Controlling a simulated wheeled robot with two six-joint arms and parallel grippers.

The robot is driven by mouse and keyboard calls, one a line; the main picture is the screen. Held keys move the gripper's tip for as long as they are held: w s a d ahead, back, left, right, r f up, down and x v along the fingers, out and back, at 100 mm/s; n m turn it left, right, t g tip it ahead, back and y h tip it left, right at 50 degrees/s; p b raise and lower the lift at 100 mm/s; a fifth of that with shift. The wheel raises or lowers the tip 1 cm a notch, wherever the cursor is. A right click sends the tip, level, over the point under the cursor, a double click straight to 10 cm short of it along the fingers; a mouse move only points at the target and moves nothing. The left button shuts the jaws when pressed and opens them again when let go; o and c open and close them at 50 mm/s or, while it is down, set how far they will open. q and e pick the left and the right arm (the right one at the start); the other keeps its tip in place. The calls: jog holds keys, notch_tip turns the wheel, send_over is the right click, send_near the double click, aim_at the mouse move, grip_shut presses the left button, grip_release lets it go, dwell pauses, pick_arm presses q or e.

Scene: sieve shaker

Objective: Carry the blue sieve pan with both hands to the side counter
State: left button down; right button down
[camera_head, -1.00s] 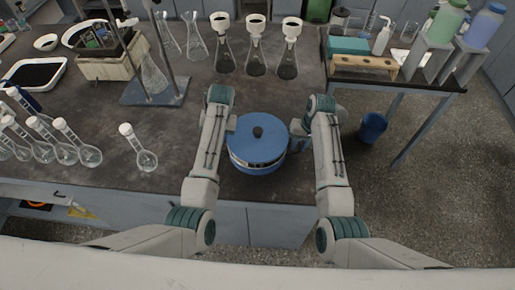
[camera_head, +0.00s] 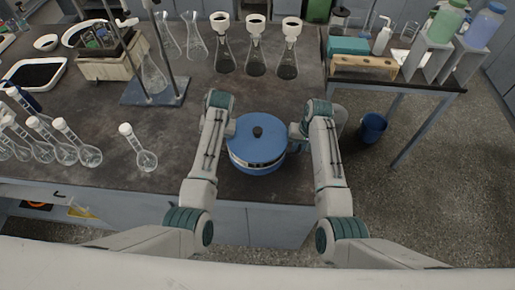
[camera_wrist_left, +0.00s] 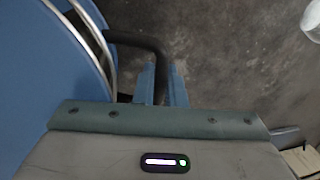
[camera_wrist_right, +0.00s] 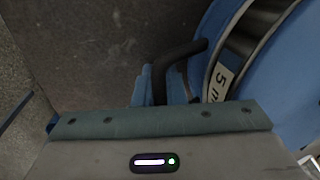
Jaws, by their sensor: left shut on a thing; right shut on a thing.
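The blue sieve pan (camera_head: 256,142) has a blue lid with a black knob and stands upright over the front right of the dark bench. I cannot tell if its base touches the bench. My left gripper (camera_wrist_left: 160,82) is shut on the pan's black left handle (camera_wrist_left: 138,40). My right gripper (camera_wrist_right: 165,84) is shut on the black right handle (camera_wrist_right: 182,58), beside a label reading "5 m", partly cut off. In the head view my right gripper (camera_head: 295,130) is at the pan's right side; the left fingers are mostly hidden by the arm. The side counter (camera_head: 425,82) is at the back right.
The side counter holds a teal box (camera_head: 348,45), a wooden rack (camera_head: 362,64) and bottles on a grey stand. A blue bin (camera_head: 373,127) is on the floor below. Several flasks stand behind the pan; a round flask (camera_head: 147,160) is left of it.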

pick_arm(q)
jog(key=shift+r, duration=0.15)
pick_arm(e)
jog(key=shift+r, duration=0.1)
